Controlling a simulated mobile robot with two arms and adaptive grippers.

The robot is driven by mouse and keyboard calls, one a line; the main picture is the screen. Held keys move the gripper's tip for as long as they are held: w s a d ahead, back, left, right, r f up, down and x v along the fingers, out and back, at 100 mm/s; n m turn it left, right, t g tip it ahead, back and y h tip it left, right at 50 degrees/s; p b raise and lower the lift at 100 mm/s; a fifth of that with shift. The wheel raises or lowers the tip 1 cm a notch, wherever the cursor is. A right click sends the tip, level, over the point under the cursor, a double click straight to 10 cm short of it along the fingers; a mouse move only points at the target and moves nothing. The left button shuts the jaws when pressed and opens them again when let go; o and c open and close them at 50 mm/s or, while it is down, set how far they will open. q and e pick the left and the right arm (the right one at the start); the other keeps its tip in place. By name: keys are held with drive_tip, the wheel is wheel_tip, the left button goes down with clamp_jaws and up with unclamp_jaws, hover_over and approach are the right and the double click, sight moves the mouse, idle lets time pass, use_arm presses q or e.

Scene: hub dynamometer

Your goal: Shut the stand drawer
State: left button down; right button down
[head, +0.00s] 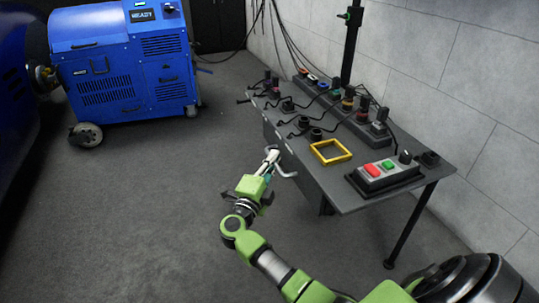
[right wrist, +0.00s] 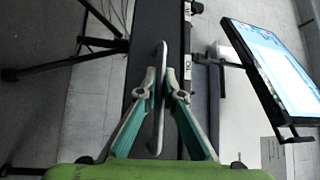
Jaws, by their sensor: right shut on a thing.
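The dark grey stand (head: 376,204) is on the right in the head view. The drawer front is on its left side, below the top. A pale bar handle (head: 288,175) sticks out from it. My right gripper (head: 272,156) is at the handle, its arm coming in from the lower right. In the right wrist view the handle (right wrist: 157,118) runs lengthwise between the fingertips of my right gripper (right wrist: 159,82), which are shut on it. How far the drawer is out cannot be told; the top and my gripper hide part of it. My left gripper is not in view.
On the stand top are a yellow square frame (head: 330,151), a control box with red and green buttons (head: 382,175) and several dark connectors with cables. A blue machine (head: 125,65) stands at the back left. The floor left of the stand is clear.

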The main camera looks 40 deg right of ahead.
drive_tip(key=shift+d+r, duration=0.1)
drive_tip(key=shift+d, duration=0.1)
drive_tip(key=c, duration=2.2)
unclamp_jaws()
drive_tip(key=shift+d, duration=0.1)
drive_tip(key=shift+o, duration=0.2)
drive_tip(key=v, duration=1.2)
drive_tip(key=shift+f, duration=0.2)
